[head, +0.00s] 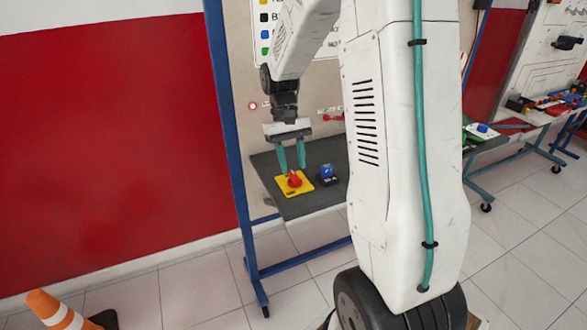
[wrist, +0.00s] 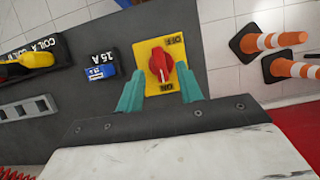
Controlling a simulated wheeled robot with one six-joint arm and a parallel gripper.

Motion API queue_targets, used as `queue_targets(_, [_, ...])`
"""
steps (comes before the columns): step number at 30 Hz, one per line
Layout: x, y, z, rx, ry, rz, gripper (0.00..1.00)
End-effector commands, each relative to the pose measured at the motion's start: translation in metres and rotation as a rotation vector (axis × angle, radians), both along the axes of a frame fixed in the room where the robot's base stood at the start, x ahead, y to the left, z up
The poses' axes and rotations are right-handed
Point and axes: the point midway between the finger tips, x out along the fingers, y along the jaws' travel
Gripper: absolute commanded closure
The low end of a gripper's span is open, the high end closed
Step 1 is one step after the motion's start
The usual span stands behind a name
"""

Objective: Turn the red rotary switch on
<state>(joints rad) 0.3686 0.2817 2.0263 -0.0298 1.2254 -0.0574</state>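The red rotary switch (head: 295,180) is a red knob on a yellow plate (head: 283,189) on the dark shelf. In the wrist view the red knob (wrist: 160,63) shows on its yellow plate (wrist: 143,54), with OFF lettering at the top and ON lettering at the bottom. A pale mark shows on the knob's lower part; its exact setting is hard to read. My gripper (head: 291,168) points down over the switch. In the wrist view its two teal fingers (wrist: 159,75) are apart, one on each side of the knob, with yellow plate visible between knob and fingers.
A blue switch block (head: 327,172) marked 15 A stands beside the yellow plate; it also shows in the wrist view (wrist: 102,70). A black part (wrist: 35,57) with a yellow piece lies further left there. Traffic cones (wrist: 270,41) stand on the floor beyond the shelf (wrist: 220,55).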

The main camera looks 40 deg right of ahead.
Motion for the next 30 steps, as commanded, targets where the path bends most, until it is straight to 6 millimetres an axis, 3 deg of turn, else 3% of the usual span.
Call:
queue_targets(4, [0.011, -0.003, 0.025, -0.001, -0.005, 0.000, 0.64])
queue_targets(10, [0.018, -0.005, 0.044, 0.000, -0.001, 0.000, 0.64])
queue_targets(30, [0.015, -0.004, 0.042, 0.000, 0.003, -0.008, 0.64])
